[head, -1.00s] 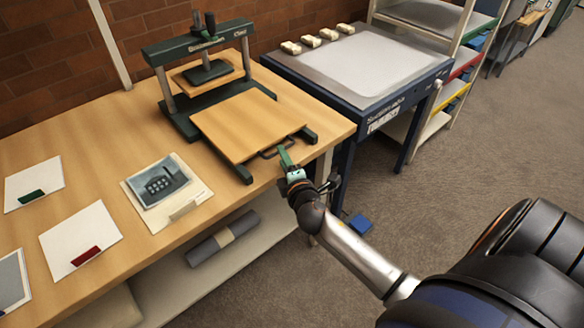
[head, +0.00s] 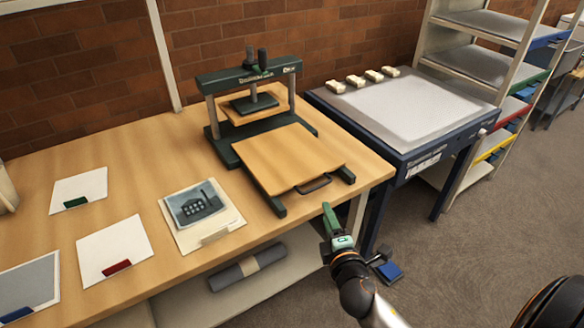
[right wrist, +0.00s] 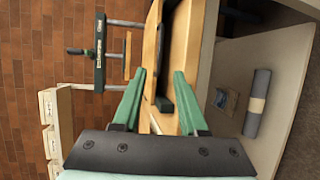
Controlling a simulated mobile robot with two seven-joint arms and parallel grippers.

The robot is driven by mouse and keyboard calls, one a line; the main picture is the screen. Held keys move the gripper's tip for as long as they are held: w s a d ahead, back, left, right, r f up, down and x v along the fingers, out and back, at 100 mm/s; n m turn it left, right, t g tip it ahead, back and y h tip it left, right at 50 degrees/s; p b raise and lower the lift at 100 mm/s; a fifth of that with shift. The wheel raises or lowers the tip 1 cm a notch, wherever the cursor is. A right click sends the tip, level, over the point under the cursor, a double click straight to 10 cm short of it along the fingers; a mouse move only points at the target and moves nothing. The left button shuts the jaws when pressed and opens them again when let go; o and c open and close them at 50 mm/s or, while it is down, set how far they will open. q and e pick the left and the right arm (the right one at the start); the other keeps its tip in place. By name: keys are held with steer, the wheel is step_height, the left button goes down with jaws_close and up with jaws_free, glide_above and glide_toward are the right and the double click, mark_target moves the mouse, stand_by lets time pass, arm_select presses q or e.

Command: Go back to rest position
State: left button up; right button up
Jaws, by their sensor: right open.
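My right gripper (head: 329,216) is in front of the table's front edge, just below the wooden board (head: 288,158) of the green press (head: 256,95). In the right wrist view its two green fingers (right wrist: 158,100) are apart with nothing held between them. The board's dark handle (head: 314,184) is a little up and left of the fingertips in the head view, with a gap between them. My left gripper is in neither view.
The wooden table (head: 130,160) holds a picture on a card (head: 195,203) and several sheets with coloured clips. A blue-framed table (head: 400,110) and a shelf rack (head: 485,65) stand at the right. A grey roll (head: 248,268) lies on the under-shelf. The floor at right is open.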

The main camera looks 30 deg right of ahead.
steer(key=shift+f, duration=0.1)
steer(key=s+a+f+m+g+y+p, duration=0.5)
steer(key=s+a+f+m, duration=0.7)
steer(key=s, duration=0.4)
steer(key=shift+s+a+f+m+g+y, duration=0.15)
steer(key=shift+a+f+m+g+y, duration=0.3)
steer(key=shift+a+y, duration=0.6)
